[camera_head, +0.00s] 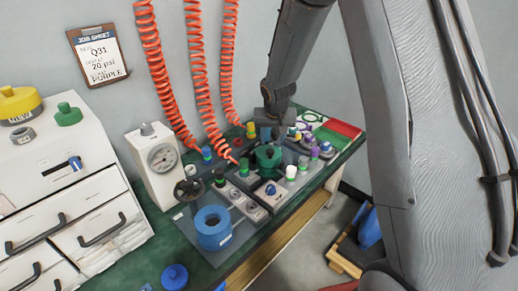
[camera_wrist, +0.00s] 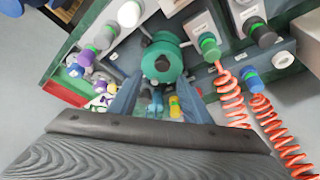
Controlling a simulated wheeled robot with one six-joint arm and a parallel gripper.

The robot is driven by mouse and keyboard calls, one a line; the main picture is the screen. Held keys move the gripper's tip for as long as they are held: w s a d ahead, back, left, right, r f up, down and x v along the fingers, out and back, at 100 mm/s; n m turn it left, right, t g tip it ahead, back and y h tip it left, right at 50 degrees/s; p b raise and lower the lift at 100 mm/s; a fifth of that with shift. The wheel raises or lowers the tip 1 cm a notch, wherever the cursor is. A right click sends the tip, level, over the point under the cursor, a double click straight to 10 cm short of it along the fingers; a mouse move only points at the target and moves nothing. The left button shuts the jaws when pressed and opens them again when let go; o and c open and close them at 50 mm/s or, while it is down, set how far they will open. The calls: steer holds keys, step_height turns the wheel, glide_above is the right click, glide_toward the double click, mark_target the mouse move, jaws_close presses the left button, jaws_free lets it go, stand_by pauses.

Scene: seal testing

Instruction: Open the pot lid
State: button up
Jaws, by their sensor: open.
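A dark green round pot with a knobbed lid (camera_head: 268,155) stands among the fittings on the bench. It shows in the wrist view as a green disc with a raised centre knob (camera_wrist: 163,63). My gripper (camera_head: 271,133) is just above and behind it in the head view. In the wrist view my gripper's two fingers (camera_wrist: 158,90) are spread apart, pointing towards the green pot, with nothing held between them. I cannot tell whether they touch it. A blue round pot with an open centre (camera_head: 211,232) stands at the bench front, and a blue knobbed lid (camera_head: 174,277) lies nearer.
Several small coloured fittings crowd around the green pot. A pressure gauge (camera_head: 162,158) stands left of it. Coiled orange hoses (camera_head: 200,75) hang behind. A white drawer cabinet (camera_head: 60,190) is at left, with a yellow pot (camera_head: 18,104) on top. A red tray (camera_head: 343,129) lies at the far end.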

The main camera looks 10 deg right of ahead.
mark_target(270, 151)
steer(key=shift+x, duration=3.9)
steer(key=shift+a, duration=0.2)
